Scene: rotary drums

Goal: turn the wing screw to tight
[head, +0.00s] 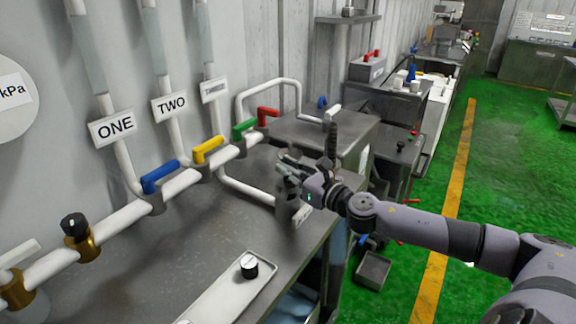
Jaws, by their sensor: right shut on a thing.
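My right gripper (290,171) comes in from the right and is at the top of a grey upright fitting (291,212) near the far right part of the bench. Its fingers are shut on the wing screw there. The fingers hide most of the screw, so its angle cannot be told. A small label hangs on the fitting's right side, too small to read. My left gripper is not in view.
Along the wall runs a white pipe (108,229) with blue (160,176), yellow (208,149), green (244,129) and red (268,113) valve handles. A panel with a black knob (249,266) lies on the bench (150,275). Green floor (500,200) is open at right.

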